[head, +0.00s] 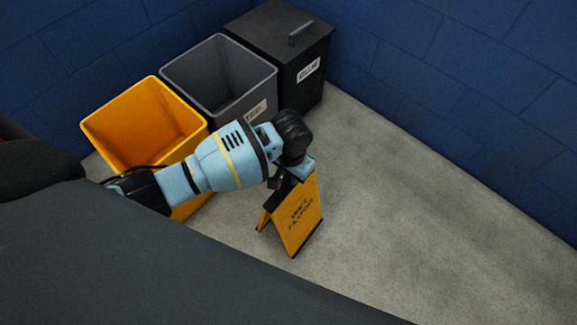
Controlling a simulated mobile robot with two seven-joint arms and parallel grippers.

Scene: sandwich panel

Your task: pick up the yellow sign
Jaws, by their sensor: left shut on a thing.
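The yellow sign (298,222) is a folding floor sign with dark lettering that seems to read "wet floor". It is in the middle of the head view, over the grey floor. My left gripper (287,178) is at the top edge of the sign and is shut on it. The gripper and wrist hide the sign's top part. I cannot tell whether the sign's feet touch the floor. My right gripper is not in view.
An open orange bin (112,124), an open grey bin (258,88) and a black lidded bin (262,30) stand in a row along the blue wall (455,60). My left arm passes in front of the orange bin. The floor (420,230) to the right is clear.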

